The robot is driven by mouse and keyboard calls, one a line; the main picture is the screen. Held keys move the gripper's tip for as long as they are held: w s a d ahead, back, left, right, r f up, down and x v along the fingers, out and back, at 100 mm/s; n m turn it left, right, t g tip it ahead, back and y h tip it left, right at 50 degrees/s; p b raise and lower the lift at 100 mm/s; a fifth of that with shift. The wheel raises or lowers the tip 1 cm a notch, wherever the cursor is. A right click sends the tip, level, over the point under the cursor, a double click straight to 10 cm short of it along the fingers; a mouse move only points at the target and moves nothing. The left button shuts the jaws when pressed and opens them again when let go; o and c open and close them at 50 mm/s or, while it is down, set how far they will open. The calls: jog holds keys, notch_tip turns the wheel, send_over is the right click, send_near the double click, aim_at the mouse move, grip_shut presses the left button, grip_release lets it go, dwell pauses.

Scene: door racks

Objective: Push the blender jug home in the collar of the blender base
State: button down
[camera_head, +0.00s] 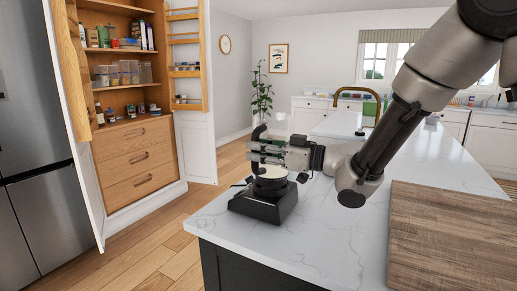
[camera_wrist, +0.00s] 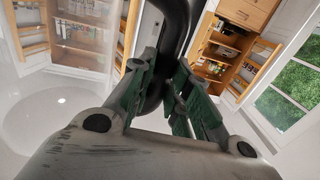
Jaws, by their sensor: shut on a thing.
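The blender base (camera_head: 264,206) is a dark, low block near the left corner of the white counter in the head view. A pale round area and dark ring show at its top, around the collar. My gripper (camera_head: 264,154) is just above the base and shut on the black handle of the blender jug (camera_head: 258,132). In the wrist view the dark handle (camera_wrist: 170,40) runs between the green-padded fingers of my gripper (camera_wrist: 160,85). The jug's clear body is hard to make out. The gripper hides part of it, and I cannot tell how deep its foot sits in the collar.
A wooden board (camera_head: 445,235) lies on the counter at the right. The white counter (camera_head: 330,230) is clear between base and board. A brass tap (camera_head: 357,92) stands farther back. An open wooden pantry (camera_head: 130,110) and a grey fridge (camera_head: 35,130) stand across the floor at left.

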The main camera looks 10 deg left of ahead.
jog(key=shift+f, duration=1)
jog(key=c, duration=1.3)
grip_release()
jog(key=shift+f, duration=0.1)
jog(key=shift+f, duration=0.1)
jog(key=v, duration=0.7)
jog(key=shift+s+d, duration=0.1)
jog(key=shift+d, duration=0.15)
